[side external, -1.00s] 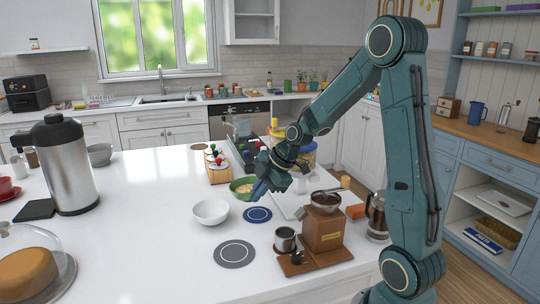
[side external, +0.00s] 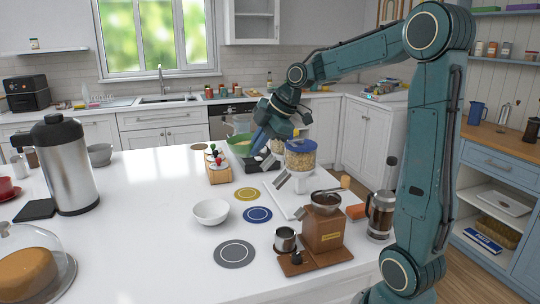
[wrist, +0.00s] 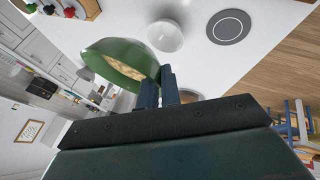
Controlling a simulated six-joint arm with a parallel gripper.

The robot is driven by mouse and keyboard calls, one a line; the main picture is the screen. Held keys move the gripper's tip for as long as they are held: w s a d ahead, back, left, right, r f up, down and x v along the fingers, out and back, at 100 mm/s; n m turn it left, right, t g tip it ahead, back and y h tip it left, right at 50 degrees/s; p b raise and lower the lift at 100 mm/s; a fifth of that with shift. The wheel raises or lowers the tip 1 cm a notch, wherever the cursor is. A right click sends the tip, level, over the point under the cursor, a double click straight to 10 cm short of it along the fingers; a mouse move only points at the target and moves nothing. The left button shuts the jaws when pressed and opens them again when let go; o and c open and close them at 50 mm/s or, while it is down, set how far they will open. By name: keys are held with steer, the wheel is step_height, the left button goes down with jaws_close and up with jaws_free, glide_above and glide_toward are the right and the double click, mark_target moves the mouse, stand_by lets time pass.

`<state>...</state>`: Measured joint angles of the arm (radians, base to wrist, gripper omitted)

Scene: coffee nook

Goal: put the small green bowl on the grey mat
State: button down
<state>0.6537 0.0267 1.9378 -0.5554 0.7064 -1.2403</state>
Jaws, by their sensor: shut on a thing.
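The green bowl (side external: 240,143) is lifted above the counter, left of my gripper (side external: 260,140). In the wrist view the bowl (wrist: 118,62) is tilted in the picture and holds something pale. My gripper (wrist: 160,85) is shut on the bowl's rim. The grey mat (side external: 234,253), round with a pale ring, lies bare on the front of the counter; it also shows in the wrist view (wrist: 229,26). The bowl is well behind the mat.
A white bowl (side external: 211,212), a blue mat (side external: 258,214) and a yellow mat (side external: 247,194) lie between the green bowl and the grey mat. A coffee grinder (side external: 323,230) and metal cup (side external: 285,240) stand right of the grey mat. A wooden rack (side external: 219,173) stands at the back.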

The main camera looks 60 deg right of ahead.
stand_by(0.5)
steer(key=a+n, duration=0.1)
steer(key=a, duration=0.1)
steer(key=n+g+y, duration=0.4)
steer(key=n+y, duration=0.2)
steer(key=n, duration=0.5)
glide_above(245, 258)
steer(key=s+d, duration=0.1)
steer(key=d, duration=0.2)
steer(key=shift+r, duration=0.1)
step_height(245, 258, down, 20)
steer(key=shift+f, duration=0.1)
stand_by(0.5)
steer(key=c, duration=1.6)
jaws_free()
